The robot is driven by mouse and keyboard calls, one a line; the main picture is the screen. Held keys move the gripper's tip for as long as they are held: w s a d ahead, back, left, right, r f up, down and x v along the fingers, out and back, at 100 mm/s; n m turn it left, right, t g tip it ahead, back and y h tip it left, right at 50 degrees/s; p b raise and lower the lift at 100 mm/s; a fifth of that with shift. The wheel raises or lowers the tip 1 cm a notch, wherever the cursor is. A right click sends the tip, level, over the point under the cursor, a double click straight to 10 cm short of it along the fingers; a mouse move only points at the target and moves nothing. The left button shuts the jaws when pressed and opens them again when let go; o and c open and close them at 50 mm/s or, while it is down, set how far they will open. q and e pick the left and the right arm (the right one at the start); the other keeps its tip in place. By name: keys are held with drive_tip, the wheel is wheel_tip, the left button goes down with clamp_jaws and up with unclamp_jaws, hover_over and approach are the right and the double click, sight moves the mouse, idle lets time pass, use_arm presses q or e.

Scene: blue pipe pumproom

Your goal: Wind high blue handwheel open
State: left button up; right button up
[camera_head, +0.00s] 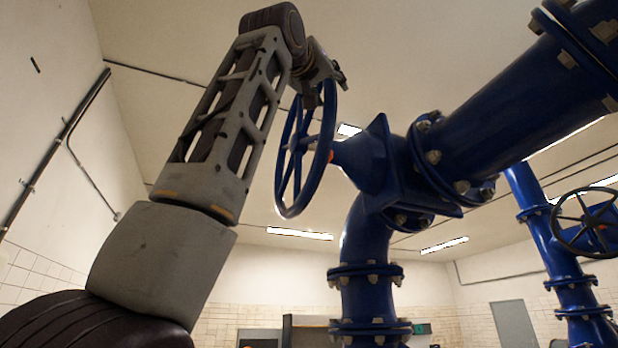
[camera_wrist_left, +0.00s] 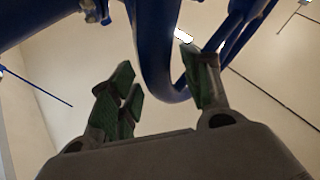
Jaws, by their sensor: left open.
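The high blue handwheel (camera_head: 325,140) stands nearly edge-on in the middle of the head view, on the end of the blue valve body. My left arm rises from the lower left, and my left gripper (camera_head: 328,78) is at the top of the wheel's rim. In the left wrist view the open gripper (camera_wrist_left: 158,78) has its green-padded fingers apart, with the curved blue rim (camera_wrist_left: 154,45) between them in the picture. I cannot tell whether either finger touches the rim. My right gripper is not in view.
A thick blue flanged pipe (camera_head: 520,100) runs to the upper right, and a vertical blue pipe (camera_head: 366,240) drops below the valve. A second, dark handwheel (camera_head: 588,222) sits on another blue pipe at the right.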

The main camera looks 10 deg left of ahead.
use_arm(q)
drive_tip(key=v, duration=0.9)
drive_tip(key=shift+s+f, duration=0.3)
drive_tip(key=shift+s, duration=0.05)
idle(0.4)
drive_tip(key=shift+w+f, duration=0.1)
idle(0.3)
drive_tip(key=w+a+f+n+t+y+b, duration=0.2)
drive_tip(key=w+f+y+b, duration=0.1)
drive_tip(key=w+f+y, duration=0.6)
drive_tip(key=y+b, duration=0.3)
drive_tip(key=y, duration=0.3)
approach(314, 181)
wheel_tip(314, 181, down, 2)
drive_tip(key=s, duration=0.1)
drive_tip(key=shift+d+t, duration=0.1)
drive_tip(key=shift+t, duration=0.3)
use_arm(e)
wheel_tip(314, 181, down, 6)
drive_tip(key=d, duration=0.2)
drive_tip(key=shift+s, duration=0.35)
use_arm(q)
drive_tip(key=shift+w+r, duration=0.1)
drive_tip(key=shift+p+x, duration=1.65)
drive_tip(key=shift+x, duration=2.15)
drive_tip(key=shift+p+x, duration=1.35)
drive_tip(key=shift+x, duration=1.6)
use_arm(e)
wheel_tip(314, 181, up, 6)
